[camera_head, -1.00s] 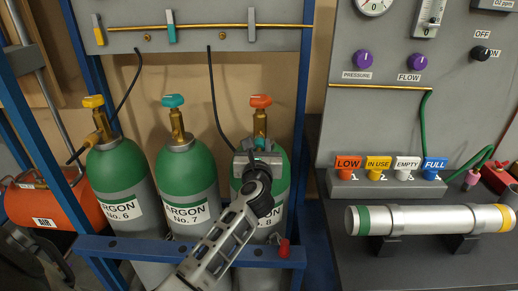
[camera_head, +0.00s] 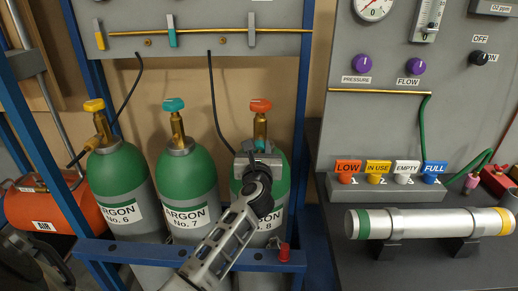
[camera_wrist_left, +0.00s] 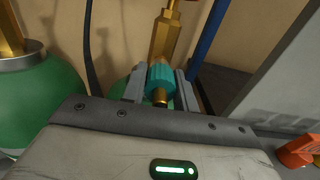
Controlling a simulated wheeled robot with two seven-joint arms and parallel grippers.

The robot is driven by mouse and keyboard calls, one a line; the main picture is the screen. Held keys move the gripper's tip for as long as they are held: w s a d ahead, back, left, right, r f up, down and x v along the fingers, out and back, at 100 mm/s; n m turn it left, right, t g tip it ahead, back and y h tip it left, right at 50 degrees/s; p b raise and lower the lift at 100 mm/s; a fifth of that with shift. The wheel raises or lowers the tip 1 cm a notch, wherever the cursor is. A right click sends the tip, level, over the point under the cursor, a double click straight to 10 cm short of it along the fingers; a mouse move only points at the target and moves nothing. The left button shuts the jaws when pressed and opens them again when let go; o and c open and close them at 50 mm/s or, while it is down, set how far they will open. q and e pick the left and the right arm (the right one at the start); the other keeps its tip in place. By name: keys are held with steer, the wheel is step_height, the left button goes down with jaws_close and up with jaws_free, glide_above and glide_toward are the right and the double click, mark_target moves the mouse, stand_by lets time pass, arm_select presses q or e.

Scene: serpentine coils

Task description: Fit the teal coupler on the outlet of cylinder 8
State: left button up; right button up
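Cylinder 8 (camera_head: 278,188) is the green one at the right of the rack, with an orange-topped brass valve (camera_head: 260,127). My left gripper (camera_head: 258,150) is in front of it, just below the valve, and covers part of its shoulder. In the left wrist view, the teal coupler (camera_wrist_left: 160,79) sits between the two grey fingers, which close on its sides. A brass stub (camera_wrist_left: 160,97) shows at its near end. The brass valve (camera_wrist_left: 164,38) is right behind the coupler. I cannot tell whether the coupler touches the outlet, which is hidden. My right gripper is out of view.
Cylinder 7 (camera_head: 186,188) and cylinder 6 (camera_head: 121,182) stand to the left, behind the blue rack rail (camera_head: 140,249). A black hose (camera_head: 215,108) hangs near the valve of cylinder 8. A dark bench (camera_head: 440,265) with a silver tube (camera_head: 425,222) is at the right.

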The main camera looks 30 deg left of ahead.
arm_select(q)
steer(key=o, duration=0.4)
steer(key=shift+w, duration=0.15)
steer(key=shift+o, duration=0.2)
steer(key=s+d+m+t+h, duration=0.3)
steer(key=s+d+m+t, duration=0.1)
steer(key=s+d+m, duration=0.8)
steer(key=s+d+f+m+g+h, duration=0.1)
steer(key=s+d+f+m+h, duration=0.3)
steer(key=m, duration=0.5)
steer(key=s+d+f+m+g+h, duration=0.1)
steer(key=s+d+f+m+h, duration=0.2)
steer(key=m+h, duration=0.5)
steer(key=s+d+f+m+g+y, duration=0.2)
steer(key=s+f+m+g, duration=0.5)
steer(key=f+m, duration=0.6)
steer(key=s+m, duration=0.2)
steer(key=shift+s+d+m+y, duration=0.25)
steer(key=shift+s+m+y, duration=0.05)
steer(key=shift+s+m, duration=0.1)
